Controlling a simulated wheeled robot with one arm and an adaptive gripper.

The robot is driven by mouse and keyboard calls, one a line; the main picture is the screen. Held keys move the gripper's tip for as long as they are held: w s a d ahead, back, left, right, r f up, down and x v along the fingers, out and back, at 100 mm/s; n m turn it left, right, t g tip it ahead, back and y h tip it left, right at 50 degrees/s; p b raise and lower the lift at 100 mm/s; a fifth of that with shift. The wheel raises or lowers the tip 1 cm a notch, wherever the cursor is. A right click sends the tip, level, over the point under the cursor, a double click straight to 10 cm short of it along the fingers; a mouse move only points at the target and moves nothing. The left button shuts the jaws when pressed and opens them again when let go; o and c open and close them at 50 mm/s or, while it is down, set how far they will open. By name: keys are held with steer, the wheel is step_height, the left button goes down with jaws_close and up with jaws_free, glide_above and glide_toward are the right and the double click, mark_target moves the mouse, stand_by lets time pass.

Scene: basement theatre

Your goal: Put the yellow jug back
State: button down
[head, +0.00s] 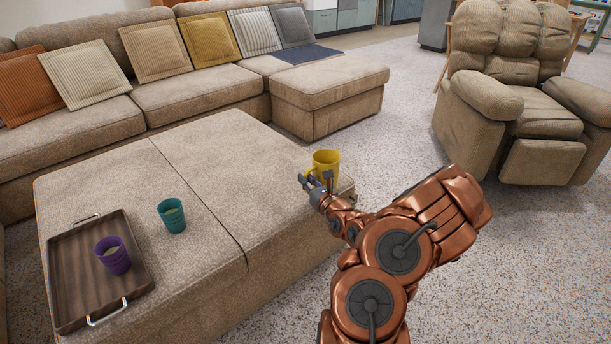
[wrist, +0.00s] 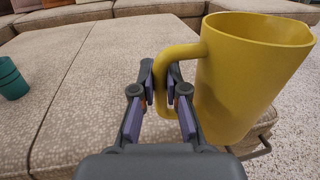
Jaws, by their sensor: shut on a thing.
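The yellow jug (head: 325,162) is at the right end of the large beige ottoman (head: 205,160) in the head view. In the wrist view the jug (wrist: 245,75) fills the right side, upright, with its handle toward my gripper. My gripper (head: 318,186) reaches it from the front. In the wrist view my gripper (wrist: 160,88) has its two fingers closed on either side of the jug's handle. The jug's base is partly hidden, so I cannot tell whether it touches the ottoman.
A brown tray (head: 75,290) on the ottoman's left holds a purple cup (head: 113,256). A teal cup (head: 172,215) stands beside the tray. The ottoman's middle is clear. A sofa (head: 195,90) lies behind, and an armchair (head: 520,90) stands at the right.

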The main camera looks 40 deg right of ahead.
steer(key=shift+w+d+f+b, duration=0.8)
steer(key=shift+w+d+b, duration=0.3)
steer(key=shift+w, duration=1.15)
steer(key=shift+w+d+f+b, duration=0.85)
steer(key=shift+w+d, duration=0.4)
steer(key=shift+w, duration=1.05)
steer(key=shift+w+d+f+b, duration=0.75)
steer(key=shift+w+d+b, duration=0.4)
steer(key=shift+w, duration=1.1)
steer(key=c, duration=1.2)
jaws_free()
steer(key=shift+f, duration=0.1)
